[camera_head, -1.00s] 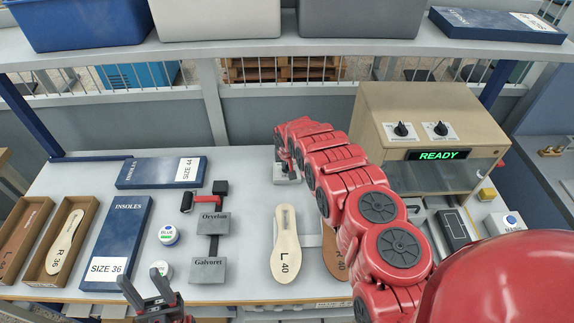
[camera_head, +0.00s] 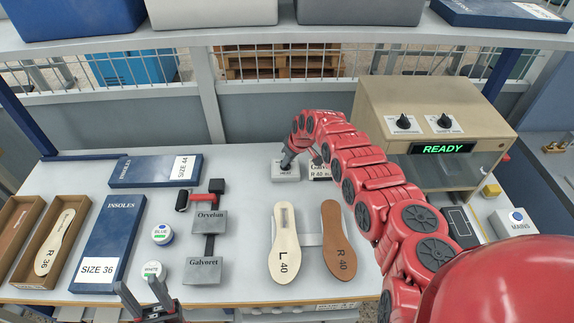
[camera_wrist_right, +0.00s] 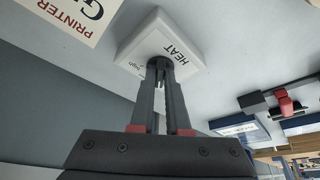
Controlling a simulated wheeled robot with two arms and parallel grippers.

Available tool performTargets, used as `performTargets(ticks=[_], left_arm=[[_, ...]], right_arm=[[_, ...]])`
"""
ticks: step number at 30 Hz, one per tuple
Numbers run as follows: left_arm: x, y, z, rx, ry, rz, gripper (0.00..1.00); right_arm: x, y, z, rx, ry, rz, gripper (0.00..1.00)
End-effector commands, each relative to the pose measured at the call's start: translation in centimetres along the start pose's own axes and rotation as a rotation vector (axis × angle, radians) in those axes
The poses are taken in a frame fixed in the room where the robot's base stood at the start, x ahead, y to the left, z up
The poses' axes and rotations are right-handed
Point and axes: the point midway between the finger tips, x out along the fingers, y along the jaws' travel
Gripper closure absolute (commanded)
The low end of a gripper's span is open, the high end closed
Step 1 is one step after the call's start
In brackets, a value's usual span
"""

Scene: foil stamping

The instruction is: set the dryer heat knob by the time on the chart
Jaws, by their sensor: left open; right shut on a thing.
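The white HEAT box (camera_head: 285,172) stands at the back middle of the table. It also shows in the right wrist view (camera_wrist_right: 140,45), with its dark knob (camera_wrist_right: 160,64) on top. My right gripper (camera_head: 290,158) is shut on this knob; the fingertips hide most of it and its setting. I cannot make out a time chart. My left gripper (camera_head: 143,291) is open and empty at the front left edge.
A beige machine (camera_head: 425,115) with two knobs and a READY display stands at the back right. A cream insole (camera_head: 287,235) and a brown insole (camera_head: 334,230) lie mid-table. Ink jars (camera_head: 162,235), name plates (camera_head: 208,223) and blue insole boxes (camera_head: 112,225) are left.

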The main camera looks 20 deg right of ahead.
Motion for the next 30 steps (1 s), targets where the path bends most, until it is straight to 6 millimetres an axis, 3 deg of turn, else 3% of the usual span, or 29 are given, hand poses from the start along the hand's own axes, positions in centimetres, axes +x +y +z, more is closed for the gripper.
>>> performTargets(ticks=[7, 24, 25, 30], left_arm=[[-1.6, 0.1, 0.3, 0.0, 0.0, 0.0, 0.5], [-1.9, 0.1, 0.3, 0.0, 0.0, 0.0, 0.5], [-1.9, 0.1, 0.3, 0.0, 0.0, 0.0, 0.5], [-1.9, 0.1, 0.3, 0.0, 0.0, 0.0, 0.5]], right_arm=[[0.1, 0.1, 0.0, -0.067, 0.003, -0.025, 1.0], [0.0, 0.1, -0.1, -0.09, 0.0, -0.036, 1.0], [0.0, 0.1, -0.1, -0.09, 0.0, -0.036, 0.83], [0.0, 0.1, 0.0, -0.089, -0.001, -0.036, 0.56]])
